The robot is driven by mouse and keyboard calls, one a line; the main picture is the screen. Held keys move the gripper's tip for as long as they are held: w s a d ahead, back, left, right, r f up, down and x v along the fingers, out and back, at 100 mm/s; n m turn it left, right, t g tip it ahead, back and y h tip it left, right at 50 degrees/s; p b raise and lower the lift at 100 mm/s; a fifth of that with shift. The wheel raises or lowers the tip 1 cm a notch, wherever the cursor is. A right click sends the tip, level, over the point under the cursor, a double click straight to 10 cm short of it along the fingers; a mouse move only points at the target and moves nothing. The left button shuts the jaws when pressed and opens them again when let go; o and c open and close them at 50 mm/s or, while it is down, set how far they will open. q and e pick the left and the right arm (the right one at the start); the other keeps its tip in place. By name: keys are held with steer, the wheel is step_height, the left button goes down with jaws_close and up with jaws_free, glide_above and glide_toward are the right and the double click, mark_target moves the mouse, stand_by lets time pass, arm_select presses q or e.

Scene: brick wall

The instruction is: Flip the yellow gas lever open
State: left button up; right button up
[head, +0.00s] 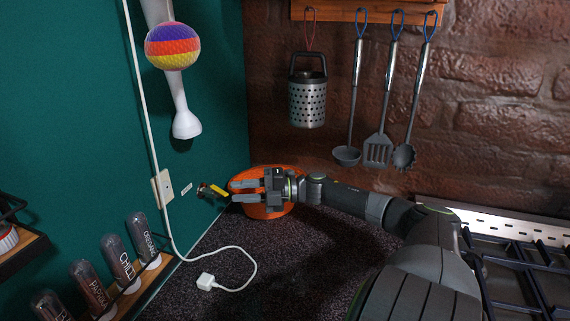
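The yellow gas lever (219,189) sits on a small valve on the teal left wall, low above the dark counter. It points out from the wall, toward the right and slightly down. My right gripper (232,191) is just right of the lever, its two fingers apart and pointing left at it. The fingertips look very close to the lever's end; I cannot tell whether they touch. My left gripper is not in the view.
An orange pot (262,210) stands behind and under my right gripper. A white cable with a plug (206,281) lies on the counter. Spice jars (116,262) line the left wall. Utensils (378,150) hang on the brick wall. A stove (520,262) is at the right.

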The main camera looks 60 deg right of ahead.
steer(key=v, duration=1.2)
steer(key=shift+d, duration=0.15)
steer(key=shift+c, duration=0.5)
